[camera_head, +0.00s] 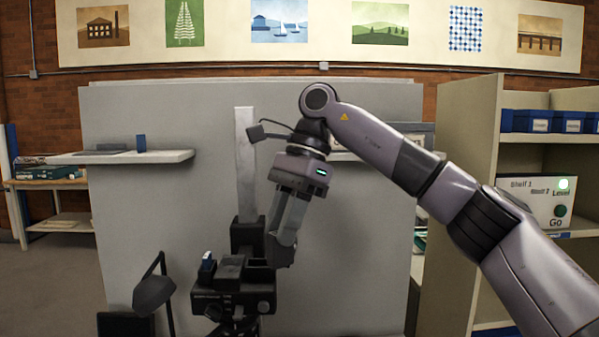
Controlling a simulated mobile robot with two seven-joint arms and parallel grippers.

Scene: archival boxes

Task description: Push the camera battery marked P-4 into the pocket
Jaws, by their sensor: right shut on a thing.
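My right gripper (280,260) points down at the right side of a black camera-like device (235,300) in the head view. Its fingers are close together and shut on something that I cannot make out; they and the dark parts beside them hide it. A small blue block (141,143) stands upright on the left wall shelf. No P-4 mark is readable on either block, and I cannot make out a pocket. My left gripper is out of view.
A pale upright post (246,160) rises behind the device. A black lamp (155,290) stands to its left. The shelf board (170,156) sticks out from the grey panel (350,240). At right, a shelving unit (465,130) holds blue bins (535,121) and a box with a Go button (540,205).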

